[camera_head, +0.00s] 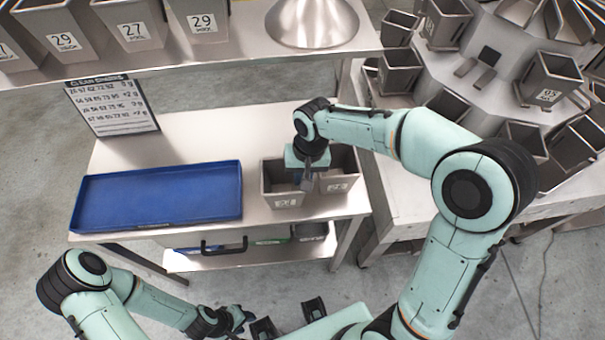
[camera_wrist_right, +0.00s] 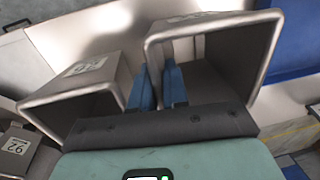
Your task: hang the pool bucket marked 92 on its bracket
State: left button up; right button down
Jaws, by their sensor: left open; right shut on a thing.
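Two grey open-topped buckets stand side by side on the steel table: the left bucket (camera_head: 283,201) and the right bucket (camera_head: 338,186). Each has a white label too small to read. My right gripper (camera_head: 308,180) reaches down between them. In the right wrist view my blue fingers (camera_wrist_right: 160,88) are shut on the near wall of the tray-side bucket (camera_wrist_right: 215,28); the other bucket (camera_wrist_right: 85,78) stands beside it. A dark part with a label reading 92 (camera_wrist_right: 18,146) shows at lower left; whether bucket or bracket, I cannot tell. My left gripper (camera_head: 240,318) is open and empty, low in front.
A blue tray (camera_head: 160,222) lies on the table left of the buckets. A number sheet (camera_head: 112,105) stands behind it. The round weigher (camera_head: 480,75) with several buckets is at right.

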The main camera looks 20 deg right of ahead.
jog(key=shift+f, duration=0.15)
jog(key=c, duration=1.4)
grip_release()
